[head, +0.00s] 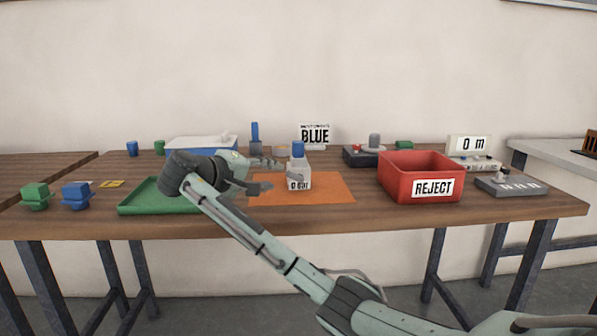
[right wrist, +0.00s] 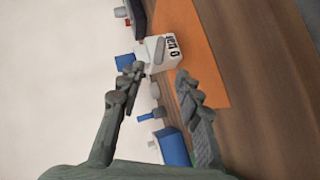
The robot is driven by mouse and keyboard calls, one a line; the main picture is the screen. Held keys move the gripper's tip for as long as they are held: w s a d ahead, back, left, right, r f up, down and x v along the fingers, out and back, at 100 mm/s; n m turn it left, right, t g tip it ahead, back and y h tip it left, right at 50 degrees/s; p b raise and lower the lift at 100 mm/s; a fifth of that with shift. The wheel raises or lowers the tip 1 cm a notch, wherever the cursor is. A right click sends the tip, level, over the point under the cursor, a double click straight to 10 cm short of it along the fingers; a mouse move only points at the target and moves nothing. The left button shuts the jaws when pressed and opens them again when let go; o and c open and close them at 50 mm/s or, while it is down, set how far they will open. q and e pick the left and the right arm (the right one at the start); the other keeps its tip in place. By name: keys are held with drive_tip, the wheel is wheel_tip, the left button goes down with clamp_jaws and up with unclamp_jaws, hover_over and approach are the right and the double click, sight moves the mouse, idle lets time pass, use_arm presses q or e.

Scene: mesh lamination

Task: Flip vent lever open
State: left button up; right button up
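A small white unit (head: 300,182) with a "0 bar" label and a blue top (head: 298,149) stands on the orange mat (head: 330,188) in the head view. A short grey lever (right wrist: 159,50) shows on the white unit (right wrist: 182,47) in the right wrist view; I cannot tell its setting. My right gripper (head: 266,176) is left of the unit, with its fingers pointing towards it. In the right wrist view the right gripper (right wrist: 158,78) is open and empty, its fingers spread and apart from the unit. My left gripper is not in view.
A green tray (head: 150,207) lies beneath my right arm. A red REJECT bin (head: 420,165) stands right of the mat. A white and blue box (head: 200,144), a blue bottle (head: 255,134) and a BLUE sign (head: 315,135) are behind.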

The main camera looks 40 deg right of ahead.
sight(289, 175)
drive_tip(key=shift+w+d, duration=0.2)
drive_tip(key=shift+d, duration=0.25)
drive_tip(key=x, duration=0.7)
drive_tip(key=shift+f, duration=0.2)
drive_tip(key=shift+p, duration=0.3)
clamp_jaws()
